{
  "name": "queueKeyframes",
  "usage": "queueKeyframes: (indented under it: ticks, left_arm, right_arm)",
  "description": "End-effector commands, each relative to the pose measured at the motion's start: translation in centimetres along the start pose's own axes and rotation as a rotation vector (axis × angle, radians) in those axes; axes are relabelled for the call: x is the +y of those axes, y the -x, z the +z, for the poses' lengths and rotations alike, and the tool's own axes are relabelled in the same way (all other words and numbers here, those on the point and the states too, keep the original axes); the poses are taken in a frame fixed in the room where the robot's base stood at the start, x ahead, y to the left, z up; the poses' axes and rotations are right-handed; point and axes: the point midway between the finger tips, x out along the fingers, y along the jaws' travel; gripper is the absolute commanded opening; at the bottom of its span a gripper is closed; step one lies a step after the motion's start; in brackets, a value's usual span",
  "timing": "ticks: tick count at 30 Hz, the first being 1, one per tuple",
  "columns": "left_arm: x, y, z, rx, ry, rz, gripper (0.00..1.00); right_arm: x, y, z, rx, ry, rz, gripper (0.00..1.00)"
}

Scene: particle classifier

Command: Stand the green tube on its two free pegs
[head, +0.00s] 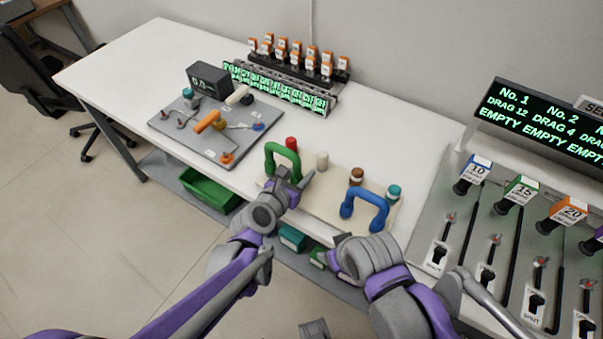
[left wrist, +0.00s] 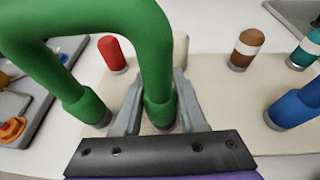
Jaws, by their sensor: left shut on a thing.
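The green tube (head: 281,148) is an upside-down U, upright over the front left of a beige board (head: 325,182). My left gripper (head: 299,184) is shut on its right leg, low down. In the left wrist view the green tube (left wrist: 95,22) arches across the top left, and my left gripper's fingers (left wrist: 160,105) lie on both sides of the right leg. Both lower ends meet grey bases at the board. I cannot tell whether they are fully seated on pegs. My right arm's wrist (head: 368,258) is at the front; its fingers are not clear.
A blue tube (head: 366,200) stands on the board's right. Red (head: 291,144), cream (head: 322,160), brown (head: 356,176) and teal (head: 393,191) caps stand along the back. A grey tool board (head: 215,130) is to the left, a lever panel (head: 500,240) to the right.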

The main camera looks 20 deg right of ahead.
Motion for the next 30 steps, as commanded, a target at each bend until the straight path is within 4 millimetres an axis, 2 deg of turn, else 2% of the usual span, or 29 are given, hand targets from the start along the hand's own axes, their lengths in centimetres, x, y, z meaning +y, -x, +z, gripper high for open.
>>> queueKeyframes:
  ticks: [9,30]
  left_arm:
    - [0.00,0.46,1.23,0.000,-0.001,0.000,0.00]
    - [0.10,0.44,1.25,0.012,0.015,-0.026,0.00]
  right_arm:
    - [0.01,0.83,-0.38,0.000,0.001,0.001,0.61]
    - [0.06,0.88,-0.57,0.002,0.003,0.002,0.61]
